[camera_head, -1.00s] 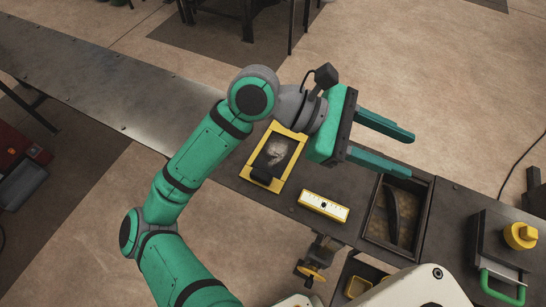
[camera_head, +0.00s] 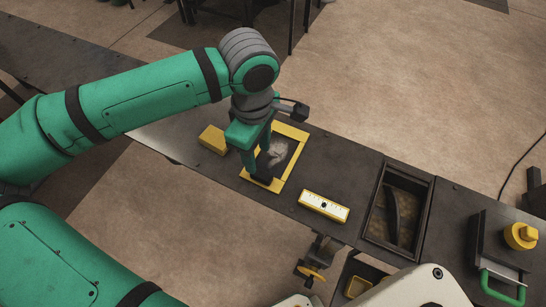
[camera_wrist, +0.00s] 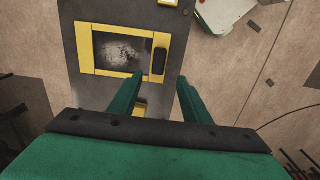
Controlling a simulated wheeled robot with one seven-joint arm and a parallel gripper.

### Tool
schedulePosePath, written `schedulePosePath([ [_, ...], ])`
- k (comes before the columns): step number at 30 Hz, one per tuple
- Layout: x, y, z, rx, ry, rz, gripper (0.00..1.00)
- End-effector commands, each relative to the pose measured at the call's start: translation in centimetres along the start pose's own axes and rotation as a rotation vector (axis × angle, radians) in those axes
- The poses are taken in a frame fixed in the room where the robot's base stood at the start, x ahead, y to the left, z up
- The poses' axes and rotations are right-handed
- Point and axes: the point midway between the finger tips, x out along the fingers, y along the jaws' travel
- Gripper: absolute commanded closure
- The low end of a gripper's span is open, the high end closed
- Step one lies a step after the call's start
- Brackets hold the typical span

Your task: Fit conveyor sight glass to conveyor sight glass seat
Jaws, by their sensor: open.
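A yellow rectangular frame (camera_head: 291,168), which looks like the sight glass seat, lies on the dark bench. It surrounds a dark area with a whitish smudge (camera_head: 278,151); I cannot tell whether this is the glass. A black rounded block (camera_wrist: 160,62) sits at one end of the frame, partly behind my fingers in the head view. My gripper (camera_head: 258,162) points down over the frame's left side, open. In the wrist view its fingers (camera_wrist: 160,80) are apart with no object gripped, and the frame (camera_wrist: 82,50) lies beyond their tips.
A yellow block (camera_head: 213,138) stands left of my gripper. A yellow-and-white bar (camera_head: 324,206) lies to the right, then an open dark bin (camera_head: 369,222) with a dark curved piece inside. A yellow knob (camera_head: 521,236) and green handle (camera_head: 503,287) are far right.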

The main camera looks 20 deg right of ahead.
Motion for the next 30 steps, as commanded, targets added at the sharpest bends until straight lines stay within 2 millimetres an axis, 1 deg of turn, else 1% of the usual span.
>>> schedulePosePath([
  [6,3.2,-0.1,0.1,0.0,-0.003,-0.003,0.56],
  [9,4.4,-0.1,0.1,0.0,-0.002,-0.002,0.56],
  [16,5.8,0.1,0.4,0.005,-0.004,-0.002,0.56],
  [24,9.4,0.2,0.4,-0.001,-0.005,-0.001,0.56],
  [27,10.1,0.2,0.3,-0.002,-0.003,0.0,0.56],
  [30,10.3,0.2,0.3,-0.003,-0.003,0.0,0.56],
])
